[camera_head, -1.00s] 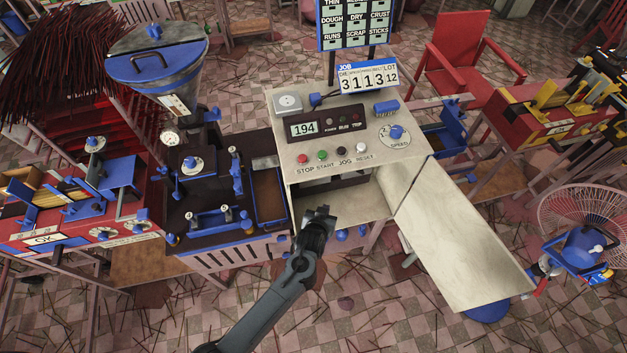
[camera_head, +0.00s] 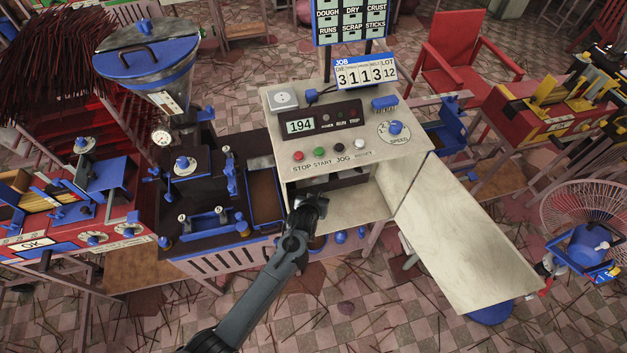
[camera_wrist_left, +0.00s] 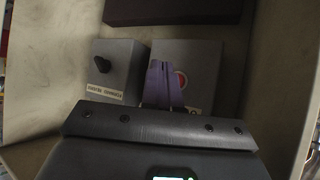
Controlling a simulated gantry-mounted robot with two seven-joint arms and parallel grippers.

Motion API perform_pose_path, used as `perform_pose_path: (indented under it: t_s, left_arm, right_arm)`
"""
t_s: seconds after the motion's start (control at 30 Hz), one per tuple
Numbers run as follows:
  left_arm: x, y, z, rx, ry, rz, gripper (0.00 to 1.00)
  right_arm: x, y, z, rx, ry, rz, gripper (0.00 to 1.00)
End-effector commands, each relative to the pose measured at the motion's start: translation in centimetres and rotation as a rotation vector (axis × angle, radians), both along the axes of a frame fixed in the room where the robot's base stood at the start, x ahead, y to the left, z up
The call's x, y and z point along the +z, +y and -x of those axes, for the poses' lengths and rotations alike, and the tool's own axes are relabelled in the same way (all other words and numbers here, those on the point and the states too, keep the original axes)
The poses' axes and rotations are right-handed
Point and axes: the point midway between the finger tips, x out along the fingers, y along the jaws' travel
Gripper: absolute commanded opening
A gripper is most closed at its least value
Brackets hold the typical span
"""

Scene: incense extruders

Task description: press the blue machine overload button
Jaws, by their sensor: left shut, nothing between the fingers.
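The blue machine (camera_head: 205,190) with its blue-lidded hopper (camera_head: 150,60) stands left of a cream control cabinet (camera_head: 350,205). My left gripper (camera_head: 310,200) is at the cabinet's open front, below the panel. In the left wrist view my shut, empty fingers (camera_wrist_left: 162,85) point at a grey box (camera_wrist_left: 205,62) inside. A round button with a red and white face (camera_wrist_left: 182,80) shows on that box, just right of the fingers and partly hidden by them. I cannot tell whether they touch it, and its label is mostly hidden. My right gripper is not in view.
A second grey box (camera_wrist_left: 112,65) with a black knob and an unclear label stands left of the first. The panel above has stop (camera_head: 297,156), start (camera_head: 319,152), jog and reset buttons. A sloping cream board (camera_head: 465,240) extends to the right. The cabinet walls close in around my gripper.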

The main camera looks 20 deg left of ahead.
Motion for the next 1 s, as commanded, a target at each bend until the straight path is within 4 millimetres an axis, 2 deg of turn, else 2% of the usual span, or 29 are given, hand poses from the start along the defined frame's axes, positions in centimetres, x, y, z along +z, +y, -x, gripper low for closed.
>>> perform_pose_path:
  t_s: [0.03, 0.33, 1.0]
  left_arm:
    - [-0.2, 0.4, -0.5, 0.001, -0.002, -0.001, 0.0]
    - [0.0, 1.6, -2.1, 0.001, 0.0, -0.001, 0.0]
    - [0.0, 1.8, -2.4, 0.0, 0.0, 0.0, 0.0]
  right_arm:
    - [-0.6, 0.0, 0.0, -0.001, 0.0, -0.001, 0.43]
    - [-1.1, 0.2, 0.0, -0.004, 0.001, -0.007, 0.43]
    - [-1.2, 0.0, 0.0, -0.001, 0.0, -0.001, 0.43]
